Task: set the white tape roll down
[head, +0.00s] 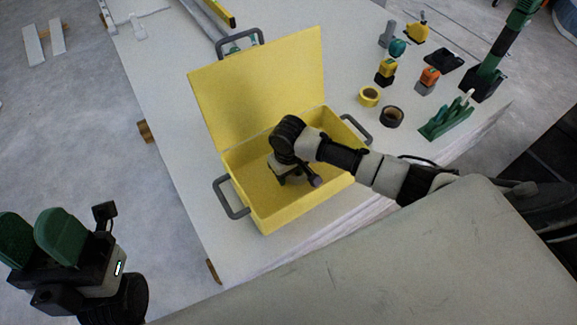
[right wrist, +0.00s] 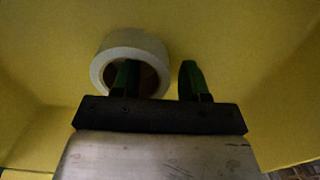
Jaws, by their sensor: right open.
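The white tape roll (right wrist: 104,61) is in the yellow box in the right wrist view. It lies against the yellow surface, with its hole facing my right gripper (right wrist: 158,80). That gripper is open: one green finger is at the roll's hole, the other stands apart to the right of the roll. In the head view my right arm reaches down into the open yellow box (head: 240,192), and it hides the roll and the fingertips. My left gripper (head: 40,240) is at the lower left, off the table, open and empty.
The box's lid (head: 262,85) stands up at the back. Grey handles stick out at its sides. Right of it on the white table (head: 165,85) are a yellow tape roll (head: 369,96), a black tape roll (head: 392,117), a green rack (head: 446,120) and several tools.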

